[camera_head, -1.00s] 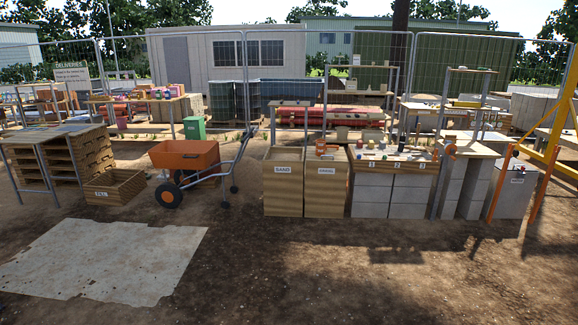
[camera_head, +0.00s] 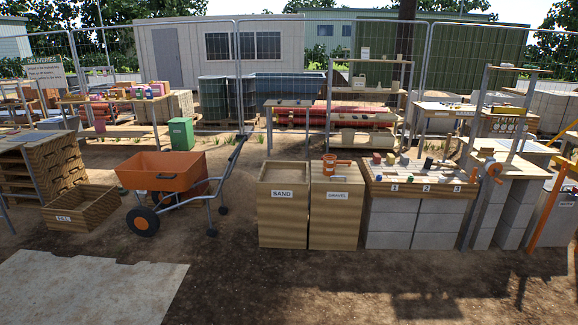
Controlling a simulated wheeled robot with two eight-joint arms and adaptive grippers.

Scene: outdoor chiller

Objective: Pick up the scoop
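What looks like the scoop (camera_head: 332,162), an orange cup-shaped piece with a handle pointing right, rests on top of the wooden box labelled GRAVEL (camera_head: 334,220). The box labelled SAND (camera_head: 283,222) stands directly to its left. Neither of my grippers is in the picture.
An orange wheelbarrow (camera_head: 162,171) and a low FILL crate (camera_head: 80,210) stand left of the boxes. A block-built bench (camera_head: 416,205) with numbered places and several small items stands to the right. Bare ground and a pale slab (camera_head: 85,290) lie open in front.

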